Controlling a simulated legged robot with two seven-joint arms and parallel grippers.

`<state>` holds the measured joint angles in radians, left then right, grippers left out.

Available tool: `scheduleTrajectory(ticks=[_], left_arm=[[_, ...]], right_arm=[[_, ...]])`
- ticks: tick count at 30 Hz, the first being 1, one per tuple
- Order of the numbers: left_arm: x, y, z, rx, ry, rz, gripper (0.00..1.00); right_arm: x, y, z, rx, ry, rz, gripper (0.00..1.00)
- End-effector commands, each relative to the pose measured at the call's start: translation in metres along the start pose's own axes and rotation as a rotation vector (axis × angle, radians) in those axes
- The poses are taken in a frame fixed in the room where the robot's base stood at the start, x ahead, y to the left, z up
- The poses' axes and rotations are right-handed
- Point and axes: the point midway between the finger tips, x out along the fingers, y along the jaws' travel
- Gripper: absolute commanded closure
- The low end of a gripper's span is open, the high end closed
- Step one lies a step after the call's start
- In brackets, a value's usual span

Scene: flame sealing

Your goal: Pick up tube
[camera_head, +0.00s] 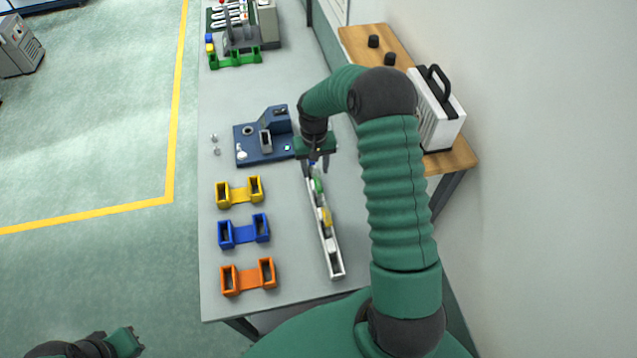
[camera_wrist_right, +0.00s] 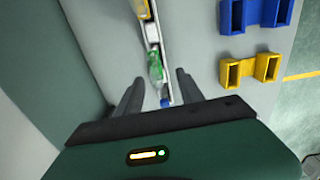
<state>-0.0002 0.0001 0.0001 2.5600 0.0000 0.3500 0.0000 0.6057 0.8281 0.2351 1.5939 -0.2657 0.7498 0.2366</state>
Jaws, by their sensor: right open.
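A long, narrow white tray (camera_head: 337,270) holds a row of small tube-like items. A green item (camera_head: 318,186) lies near its far end, and it also shows in the wrist view (camera_wrist_right: 155,67). A yellow item (camera_head: 325,216) lies closer to me. A small blue part (camera_wrist_right: 166,102) is at the far end. My right gripper (camera_head: 316,169) is open over the far end of the tray, its fingers on either side of the row. It holds nothing visible. My left gripper (camera_head: 127,341) is at the lower left, away from the table; its jaws are unclear.
Yellow (camera_head: 240,194), blue (camera_head: 244,234) and orange (camera_head: 249,279) holders stand left of the tray on the grey table. A dark blue fixture (camera_head: 250,157) stands left of my right gripper. A green rack (camera_head: 236,60) is at the back. A white case (camera_head: 445,115) is right.

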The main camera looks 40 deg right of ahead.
Motion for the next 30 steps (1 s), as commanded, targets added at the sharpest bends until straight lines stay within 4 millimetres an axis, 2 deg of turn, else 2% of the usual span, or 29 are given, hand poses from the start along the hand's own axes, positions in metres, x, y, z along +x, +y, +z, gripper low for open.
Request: scheduleTrajectory(ticks=[1, 4, 8, 11, 14, 17, 24, 25, 30], left_arm=[[-0.007, 0.000, -0.002, 0.000, 0.000, 0.000, 1.00], [-0.012, 0.000, -0.003, -0.001, 0.000, 0.000, 1.00], [-0.016, 0.000, -0.004, 0.000, 0.000, 0.000, 1.00], [-0.029, 0.000, -0.007, 0.000, 0.000, 0.000, 1.00], [-0.042, 0.000, -0.010, 0.000, 0.000, 0.000, 1.00], [-0.044, 0.000, -0.011, 0.000, 0.000, 0.000, 1.00], [-0.043, 0.000, -0.010, 0.000, 0.000, 0.000, 1.00], [-0.043, 0.000, -0.010, 0.000, 0.000, 0.000, 1.00], [-0.043, 0.000, -0.010, -0.001, 0.000, 0.000, 1.00]], right_arm=[[0.011, 0.002, 0.001, 0.000, -0.007, -0.002, 0.55], [0.032, 0.007, -0.002, 0.001, -0.005, -0.006, 0.55], [0.044, 0.012, -0.002, 0.002, -0.002, -0.010, 0.55], [0.056, 0.013, -0.002, 0.003, -0.006, -0.012, 0.55], [0.072, 0.012, -0.004, 0.002, -0.006, -0.011, 0.55], [0.089, 0.009, -0.005, 0.002, -0.004, -0.008, 0.55], [0.094, 0.005, -0.004, 0.000, 0.002, -0.004, 0.55], [0.094, 0.005, -0.004, 0.000, 0.002, -0.004, 0.57], [0.095, 0.008, -0.004, 0.000, 0.001, -0.007, 0.79]])
